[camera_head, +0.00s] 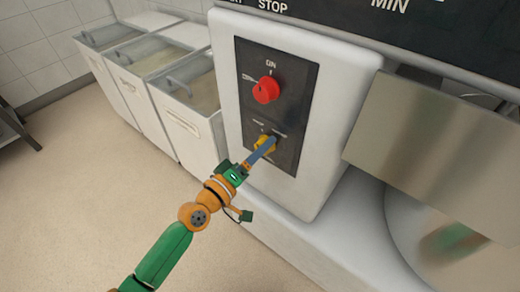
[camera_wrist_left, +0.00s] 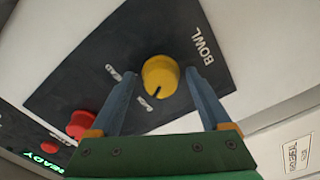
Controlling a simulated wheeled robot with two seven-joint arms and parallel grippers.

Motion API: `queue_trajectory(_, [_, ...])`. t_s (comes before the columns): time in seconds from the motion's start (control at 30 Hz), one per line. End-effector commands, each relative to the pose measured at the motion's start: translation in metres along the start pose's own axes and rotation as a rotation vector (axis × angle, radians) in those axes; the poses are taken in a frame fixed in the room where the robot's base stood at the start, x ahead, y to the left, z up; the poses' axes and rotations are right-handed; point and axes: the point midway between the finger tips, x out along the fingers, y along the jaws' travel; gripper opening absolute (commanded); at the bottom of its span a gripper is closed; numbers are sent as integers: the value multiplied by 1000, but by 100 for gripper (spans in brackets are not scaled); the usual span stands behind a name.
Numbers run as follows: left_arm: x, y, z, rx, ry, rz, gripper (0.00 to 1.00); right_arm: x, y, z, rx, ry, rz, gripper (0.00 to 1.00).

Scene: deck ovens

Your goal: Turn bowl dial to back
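The yellow bowl dial (camera_head: 266,141) is on the lower part of a dark control panel (camera_head: 294,108). In the left wrist view the dial (camera_wrist_left: 161,77) has a dark pointer line toward its lower edge, near a small label too blurred to read surely. The word BOWL is printed beside it. My left gripper (camera_head: 262,149) is at the dial. In the left wrist view its two blue fingers (camera_wrist_left: 160,80) are apart, one on each side of the dial, with narrow gaps seemingly visible. Contact cannot be told. My right gripper is not in view.
A red dial (camera_head: 265,90) marked ON sits above the yellow one. A metal guard (camera_head: 437,150) and a large bowl (camera_head: 430,235) stand at the right. White bins (camera_head: 183,125) line the wall at the left. The floor at lower left is clear.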

Motion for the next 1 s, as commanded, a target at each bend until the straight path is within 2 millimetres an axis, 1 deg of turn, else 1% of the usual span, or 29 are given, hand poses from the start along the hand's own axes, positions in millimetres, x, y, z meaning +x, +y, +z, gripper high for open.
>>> queue_trajectory(0.07, [-6,-1,0,1,-1,-3,81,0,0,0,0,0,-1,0])
queue_trajectory(0.3, [-55,-2,1,2,-3,-3,81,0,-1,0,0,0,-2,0])
queue_trajectory(0.4, [-66,-1,1,1,-3,-2,81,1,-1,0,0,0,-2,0])
queue_trajectory(0.5, [-70,0,0,-1,-1,1,81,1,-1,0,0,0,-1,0])
queue_trajectory(0.83, [-69,0,0,0,-1,-1,81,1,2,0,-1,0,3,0])
queue_trajectory(0.87, [-69,-3,0,3,-1,-7,81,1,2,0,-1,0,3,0])
queue_trajectory(0.93, [-70,-25,2,35,2,-62,81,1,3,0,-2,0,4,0])
queue_trajectory(0.97, [-72,-42,5,60,2,-107,81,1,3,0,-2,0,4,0])
queue_trajectory(1.0, [-77,-73,10,107,-4,-187,81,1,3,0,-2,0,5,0])
